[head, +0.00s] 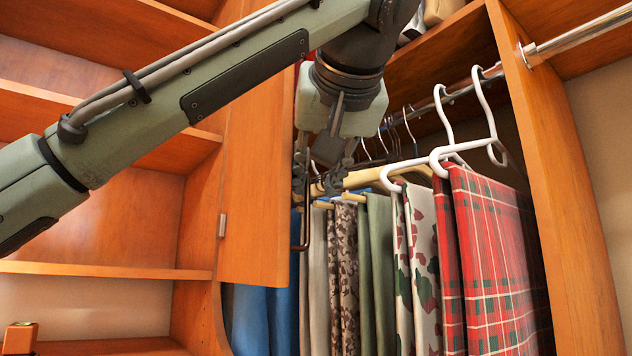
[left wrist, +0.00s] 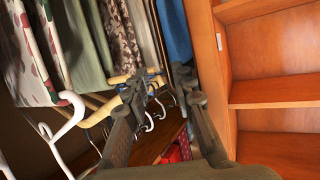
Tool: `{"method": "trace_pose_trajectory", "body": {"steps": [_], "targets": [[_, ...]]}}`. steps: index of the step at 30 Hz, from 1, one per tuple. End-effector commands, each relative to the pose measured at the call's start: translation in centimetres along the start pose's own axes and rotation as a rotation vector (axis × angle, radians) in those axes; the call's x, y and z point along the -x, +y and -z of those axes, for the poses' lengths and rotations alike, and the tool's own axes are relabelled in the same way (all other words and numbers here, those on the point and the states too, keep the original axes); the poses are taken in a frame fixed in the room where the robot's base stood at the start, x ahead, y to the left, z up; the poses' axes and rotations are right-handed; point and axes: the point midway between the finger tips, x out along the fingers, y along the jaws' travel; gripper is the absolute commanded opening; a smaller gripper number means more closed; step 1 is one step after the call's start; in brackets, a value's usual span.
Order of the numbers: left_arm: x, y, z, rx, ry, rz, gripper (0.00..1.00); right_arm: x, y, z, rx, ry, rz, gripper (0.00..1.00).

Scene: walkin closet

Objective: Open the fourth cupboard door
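An orange wooden cupboard door (head: 258,190) stands swung open in the head view, with a hinge on its left edge. A dark bar handle (head: 304,225) is on its right edge; its upper part is hidden behind my gripper. My left gripper (head: 325,183) hangs down just right of the door edge, by the handle and in front of the hanging clothes. In the left wrist view its two fingers (left wrist: 158,84) are apart, with hangers visible between them. I cannot tell whether a finger touches the handle. My right gripper is not in view.
Plaid red cloth (head: 495,260), patterned trousers and blue garments (head: 262,315) hang inside the cupboard on white and wooden hangers. Open shelves (head: 105,270) stand to the left. A wooden upright (head: 565,190) bounds the cupboard on the right.

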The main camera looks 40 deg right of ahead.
Motion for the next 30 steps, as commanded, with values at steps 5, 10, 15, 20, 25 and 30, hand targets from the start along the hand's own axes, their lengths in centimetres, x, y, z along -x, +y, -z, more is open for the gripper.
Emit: {"method": "trace_pose_trajectory", "body": {"steps": [5, 10, 15, 20, 25, 30], "targets": [[0.8, 0.1, 1.1, -0.001, 0.019, -0.003, 0.27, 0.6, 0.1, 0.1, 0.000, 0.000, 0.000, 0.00], [1.6, 1.1, 0.8, -0.002, 0.021, -0.005, 0.27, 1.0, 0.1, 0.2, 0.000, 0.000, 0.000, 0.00], [2.2, 2.3, 0.4, -0.005, 0.018, -0.009, 0.27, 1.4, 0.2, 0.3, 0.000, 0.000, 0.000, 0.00], [2.8, 3.5, -0.2, -0.009, 0.013, -0.014, 0.27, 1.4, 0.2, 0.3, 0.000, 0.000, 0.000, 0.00], [3.5, 4.7, -0.7, -0.012, 0.008, -0.018, 0.27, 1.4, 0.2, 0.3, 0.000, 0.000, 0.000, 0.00], [3.9, 5.4, -1.0, -0.007, 0.004, -0.009, 0.27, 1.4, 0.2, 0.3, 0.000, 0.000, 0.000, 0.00]]}}
